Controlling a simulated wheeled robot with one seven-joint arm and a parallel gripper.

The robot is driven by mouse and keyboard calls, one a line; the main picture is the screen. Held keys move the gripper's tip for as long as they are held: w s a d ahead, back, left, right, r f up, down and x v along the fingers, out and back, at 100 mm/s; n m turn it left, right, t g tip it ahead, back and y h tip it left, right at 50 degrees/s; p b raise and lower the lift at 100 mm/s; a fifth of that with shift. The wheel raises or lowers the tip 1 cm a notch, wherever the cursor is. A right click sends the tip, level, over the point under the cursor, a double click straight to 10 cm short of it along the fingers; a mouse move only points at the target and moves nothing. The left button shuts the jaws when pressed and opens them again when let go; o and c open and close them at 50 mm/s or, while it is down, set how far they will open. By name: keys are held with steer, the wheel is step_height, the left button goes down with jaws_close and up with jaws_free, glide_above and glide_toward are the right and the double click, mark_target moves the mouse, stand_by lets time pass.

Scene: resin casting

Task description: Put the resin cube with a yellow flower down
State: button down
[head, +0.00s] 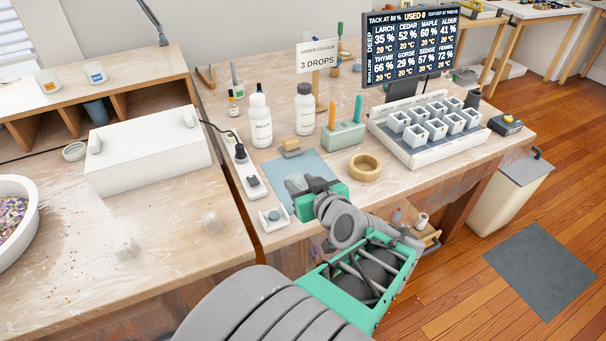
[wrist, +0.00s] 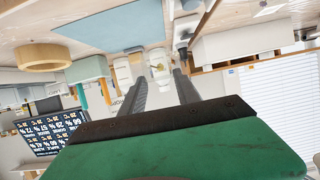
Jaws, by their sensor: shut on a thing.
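My gripper (head: 299,184) is over the blue mat (head: 312,166) on the right-hand bench. It is shut on a pale, clear block, the resin cube (head: 293,182), which shows faintly at the fingertips in the head view.
A rack of white moulds (head: 430,150) is at the right. The left bench's front is mostly clear.

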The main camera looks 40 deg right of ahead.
step_height(320, 180, up, 5)
steer(key=s+d, duration=0.2)
steer(key=w+d+f, duration=0.2)
steer(key=w+f, duration=0.1)
steer(key=w+d+f+b, duration=0.1)
steer(key=w+d+f, duration=0.1)
steer(key=w+f, duration=0.1)
steer(key=w+d+f, duration=0.3)
steer(key=w, duration=0.1)
steer(key=shift+w+d+f+b, duration=0.1)
steer(key=shift+w+b, duration=0.15)
steer(key=shift+b, duration=0.05)
steer(key=shift+w+d+f, duration=0.15)
steer(key=shift+f, duration=1.6)
steer(key=shift+f+b, duration=0.25)
steer(key=shift+b, duration=0.2)
steer(key=c, duration=0.9)
jaws_free()
steer(key=shift+r, duration=0.1)
